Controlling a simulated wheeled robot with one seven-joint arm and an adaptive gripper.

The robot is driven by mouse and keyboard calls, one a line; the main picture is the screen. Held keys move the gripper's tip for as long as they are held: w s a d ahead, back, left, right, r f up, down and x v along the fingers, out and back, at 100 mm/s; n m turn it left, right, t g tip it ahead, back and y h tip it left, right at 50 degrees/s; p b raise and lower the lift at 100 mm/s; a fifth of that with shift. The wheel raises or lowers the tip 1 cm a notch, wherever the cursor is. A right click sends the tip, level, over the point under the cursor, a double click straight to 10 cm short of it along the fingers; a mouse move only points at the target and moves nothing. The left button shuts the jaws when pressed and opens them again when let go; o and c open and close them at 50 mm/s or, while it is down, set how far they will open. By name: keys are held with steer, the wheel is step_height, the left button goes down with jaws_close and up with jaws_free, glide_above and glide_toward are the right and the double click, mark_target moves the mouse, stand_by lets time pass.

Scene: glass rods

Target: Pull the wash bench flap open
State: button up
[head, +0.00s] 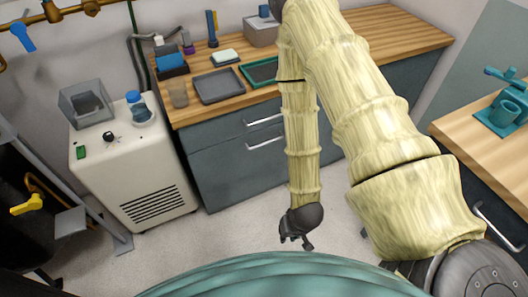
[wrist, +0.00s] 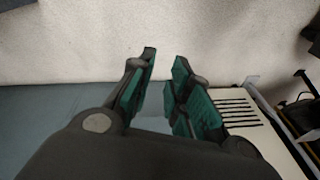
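The bench (head: 330,60) along the back wall has a wooden top and grey-blue fronts. Two bar handles show on it, an upper one (head: 265,120) and a lower one (head: 266,142). The lower front (head: 235,170) looks closed; I cannot tell for certain which front is the flap. My gripper (head: 296,242) hangs low over the floor, in front of the bench and apart from both handles. In the wrist view my gripper (wrist: 165,57) has its green-padded fingers apart with nothing between them. A grey-blue surface (wrist: 40,115) lies behind them. No handle shows there.
A white machine with a vent grille (head: 150,203) stands left of the bench; it also shows in the wrist view (wrist: 235,105). Another wooden-topped bench (head: 480,140) with a teal holder (head: 503,113) is at right. Trays (head: 218,86) sit on the back bench. Floor (head: 240,225) is clear.

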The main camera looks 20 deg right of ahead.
steer(key=w+d+f+m+t+y+b, duration=0.1)
steer(key=w+m+t+b, duration=0.2)
steer(key=w+b, duration=0.55)
steer(key=w+d+f+m+t+b, duration=0.2)
steer(key=w+m+t+b, duration=0.15)
steer(key=w+b, duration=0.45)
steer(key=m+t+h+b, duration=0.1)
steer(key=m+t+b, duration=0.65)
steer(key=b, duration=0.75)
glide_toward(264, 144)
steer(key=shift+m, duration=0.4)
steer(key=shift+w+f+b, duration=0.35)
steer(key=shift+w+b, duration=0.35)
steer(key=shift+w, duration=1)
steer(key=shift+w+f+b, duration=0.35)
steer(key=shift+w+b, duration=0.4)
steer(key=shift+w, duration=1)
steer(key=shift+w+f+b, duration=0.35)
steer(key=shift+w+b, duration=0.35)
steer(key=shift+w, duration=1)
jaws_close()
